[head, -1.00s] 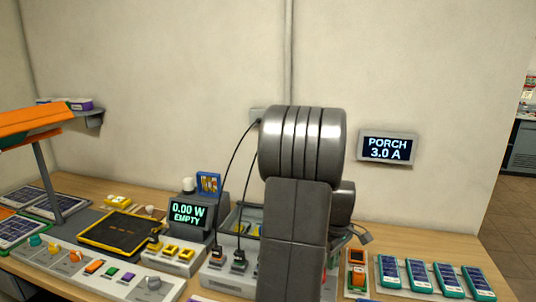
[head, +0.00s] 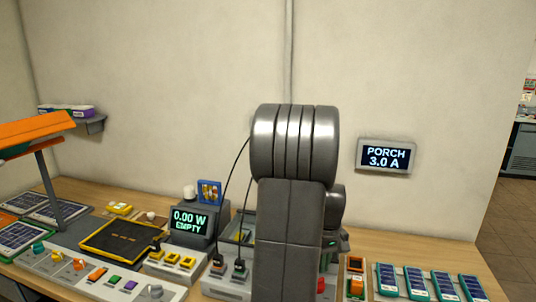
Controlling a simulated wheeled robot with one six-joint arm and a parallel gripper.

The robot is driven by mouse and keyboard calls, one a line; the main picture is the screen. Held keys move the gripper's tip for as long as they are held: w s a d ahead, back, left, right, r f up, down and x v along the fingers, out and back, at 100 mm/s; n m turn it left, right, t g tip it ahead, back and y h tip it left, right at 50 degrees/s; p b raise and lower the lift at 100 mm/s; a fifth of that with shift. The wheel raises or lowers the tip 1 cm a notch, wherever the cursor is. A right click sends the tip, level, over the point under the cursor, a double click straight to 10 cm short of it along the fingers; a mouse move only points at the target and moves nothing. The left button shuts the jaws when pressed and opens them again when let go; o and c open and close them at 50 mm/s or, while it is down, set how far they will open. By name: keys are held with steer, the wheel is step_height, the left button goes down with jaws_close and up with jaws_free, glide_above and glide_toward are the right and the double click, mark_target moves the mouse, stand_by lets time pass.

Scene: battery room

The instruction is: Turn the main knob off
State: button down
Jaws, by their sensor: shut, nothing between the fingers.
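No label for the main knob is readable. A grey knob (head: 152,291) sits at the right end of the long white control panel (head: 118,294) at the lower left. Orange and teal knobs (head: 79,265) sit further left on that panel. A grey box (head: 228,287) with two dark plugs stands in the middle, partly behind my arm. A red part (head: 321,285) shows just right of my arm. My arm rises through the middle and hides much of the bench behind it. My gripper is hidden behind the arm.
A display (head: 189,221) reads 0.00 W EMPTY. A wall display (head: 386,156) reads PORCH 3.0 A. Several teal-edged cells (head: 416,280) lie at the right. An orange panel (head: 35,134) overhangs the left. Two black cables run up behind my arm.

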steer(key=a+f+m+b, duration=0.1)
steer(key=f+m, duration=0.1)
steer(key=a+f+m+b, duration=0.1)
steer(key=f+m, duration=0.1)
steer(key=s+a+f+m+b, duration=0.1)
steer(key=f+m, duration=0.1)
steer(key=shift+f+m, duration=0.25)
steer(key=shift+m, duration=0.15)
stand_by(0.5)
steer(key=shift+w+d+r, duration=0.15)
steer(key=shift+w+d, duration=0.15)
stand_by(1.1)
